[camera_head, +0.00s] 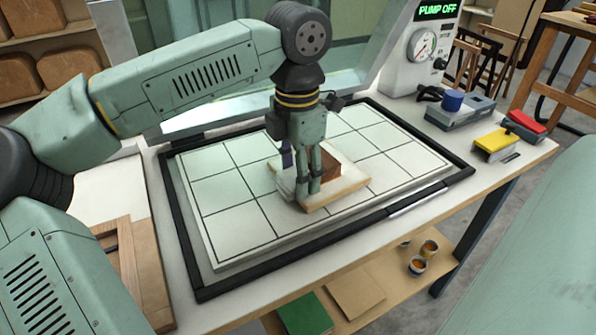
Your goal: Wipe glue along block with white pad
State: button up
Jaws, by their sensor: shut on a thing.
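A wooden block (331,164) with a reddish-brown side and a pale top edge stands on the gridded white board (225,195). A flat tan wooden piece (345,186) lies at its base, and I cannot tell if the two are one part. My gripper (308,203) points straight down at the near left side of the block, its fingers close together and shut. A white pad-like piece (286,186) shows just left of the fingers, partly hidden by them. A small purple piece (287,156) shows above it. Any glue is too small to make out.
A black frame (180,235) surrounds the board. A gauge box (422,45) reading PUMP OFF stands at the back right. A blue-topped tool (453,101) and yellow (491,140) and red (525,122) items lie right of the frame. The board's right side is clear.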

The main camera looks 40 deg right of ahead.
jog(key=shift+w+d+r, duration=0.1)
jog(key=shift+w, duration=0.6)
jog(key=shift+w, duration=0.1)
jog(key=shift+w+d+p, duration=0.15)
jog(key=shift+w+p, duration=0.2)
jog(key=shift+w, duration=0.45)
jog(key=shift+w, duration=0.15)
jog(key=shift+w+d+f, duration=0.1)
jog(key=shift+w+f, duration=0.1)
jog(key=shift+w, duration=0.4)
jog(key=shift+s, duration=0.15)
jog(key=shift+s, duration=0.75)
